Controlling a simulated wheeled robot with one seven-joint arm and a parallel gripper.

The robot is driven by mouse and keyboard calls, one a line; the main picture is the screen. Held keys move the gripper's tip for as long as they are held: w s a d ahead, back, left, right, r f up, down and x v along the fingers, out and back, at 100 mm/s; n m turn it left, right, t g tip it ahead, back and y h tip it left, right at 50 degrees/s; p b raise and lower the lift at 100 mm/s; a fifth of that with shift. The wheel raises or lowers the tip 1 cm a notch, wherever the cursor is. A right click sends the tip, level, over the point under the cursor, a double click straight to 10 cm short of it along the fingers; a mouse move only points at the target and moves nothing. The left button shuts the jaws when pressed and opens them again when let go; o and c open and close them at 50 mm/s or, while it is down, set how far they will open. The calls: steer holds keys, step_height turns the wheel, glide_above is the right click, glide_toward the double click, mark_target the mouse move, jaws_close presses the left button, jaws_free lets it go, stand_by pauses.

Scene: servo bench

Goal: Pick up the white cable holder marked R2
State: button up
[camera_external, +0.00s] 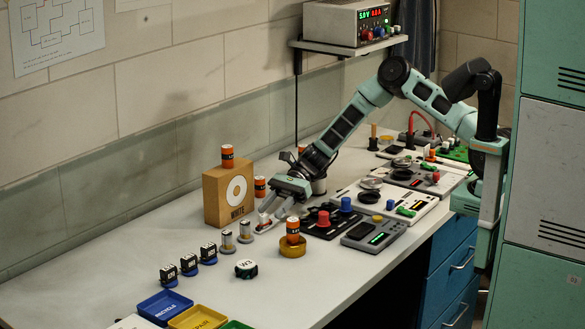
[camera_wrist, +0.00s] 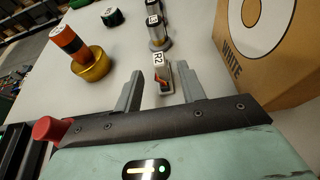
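The white holder marked R2 (camera_wrist: 158,60) stands in the wrist view with its label at the top and a small orange-red part below. My gripper (camera_wrist: 160,74) has its two grey fingers spread, one on each side of the holder, with gaps visible between them and it. It appears open and empty. In the external view my gripper (camera_external: 269,212) reaches down close to the bench, and the holder is mostly hidden at the fingers there.
Two similar holders (camera_external: 245,232) stand left of my gripper. A cardboard box marked WHITE (camera_external: 213,200) is close behind. An orange cylinder stands in a gold dish (camera_external: 292,249) in front. A panel with red and blue knobs (camera_external: 322,230) lies right.

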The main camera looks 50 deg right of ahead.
mark_target(261, 220)
steer(key=shift+r+p+x, duration=0.2)
steer(key=shift+p+x, duration=0.3)
steer(key=shift+x, duration=1.05)
steer(key=shift+r+p+x, duration=0.15)
steer(key=shift+p+x, duration=0.35)
steer(key=shift+x, duration=1.05)
steer(key=shift+a, duration=0.15)
jaws_close()
